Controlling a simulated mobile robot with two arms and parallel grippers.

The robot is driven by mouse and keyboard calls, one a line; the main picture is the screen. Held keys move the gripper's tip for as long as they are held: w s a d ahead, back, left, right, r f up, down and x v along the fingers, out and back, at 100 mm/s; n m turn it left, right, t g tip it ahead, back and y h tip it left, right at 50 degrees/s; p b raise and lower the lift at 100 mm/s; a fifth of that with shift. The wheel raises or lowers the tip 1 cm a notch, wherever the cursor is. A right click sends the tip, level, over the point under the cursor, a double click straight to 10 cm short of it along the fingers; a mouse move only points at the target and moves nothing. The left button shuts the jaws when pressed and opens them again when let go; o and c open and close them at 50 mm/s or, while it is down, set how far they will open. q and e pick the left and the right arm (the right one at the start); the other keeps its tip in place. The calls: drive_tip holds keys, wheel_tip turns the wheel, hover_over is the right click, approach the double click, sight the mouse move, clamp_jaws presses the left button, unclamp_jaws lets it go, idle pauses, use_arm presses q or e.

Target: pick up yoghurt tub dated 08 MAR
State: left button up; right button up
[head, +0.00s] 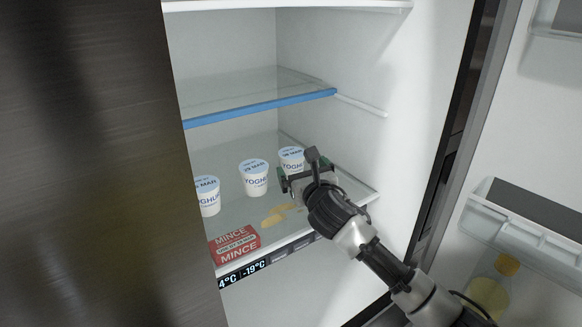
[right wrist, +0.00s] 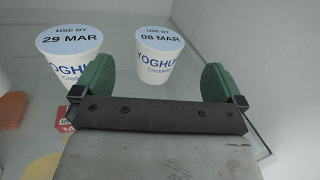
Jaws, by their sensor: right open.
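The yoghurt tub dated 08 MAR (right wrist: 154,62) is white with a pale blue lid and stands upright on the glass shelf. In the right wrist view it is ahead of and between my green fingers. It appears to be the rightmost tub (head: 290,158) in the head view, partly hidden by my gripper. My right gripper (head: 298,172) is open and empty, just in front of this tub; it also shows in the right wrist view (right wrist: 155,84). A tub dated 29 MAR (right wrist: 70,68) stands to its left. My left gripper is not in view.
Another tub (head: 208,198) stands at the shelf's left, its date partly cut off. A red mince pack (head: 235,245) and a yellowish patch (head: 280,214) lie near the front. A blue-edged glass shelf (head: 260,104) is above. The fridge side wall is at right.

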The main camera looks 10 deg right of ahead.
sight(296, 161)
drive_tip(key=shift+w+f, duration=0.1)
drive_tip(key=shift+w, duration=0.45)
drive_tip(key=shift+w+a, duration=0.15)
drive_tip(key=shift+w, duration=0.15)
drive_tip(key=shift+w+f+b, duration=0.1)
drive_tip(key=shift+w+b, duration=0.25)
drive_tip(key=shift+b, duration=0.1)
drive_tip(key=w+b, duration=0.2)
drive_tip(key=w, duration=0.1)
drive_tip(key=w+b, duration=0.1)
drive_tip(key=b, duration=0.1)
drive_tip(key=shift+w+a+f, duration=0.1)
drive_tip(key=shift+w+f, duration=0.15)
drive_tip(key=shift+w, duration=0.25)
drive_tip(key=shift+s+r, duration=0.1)
drive_tip(key=shift+r, duration=0.05)
drive_tip(key=shift+c, duration=0.3)
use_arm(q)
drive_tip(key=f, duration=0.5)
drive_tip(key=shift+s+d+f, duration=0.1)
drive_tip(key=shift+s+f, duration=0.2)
use_arm(e)
drive_tip(key=c, duration=1)
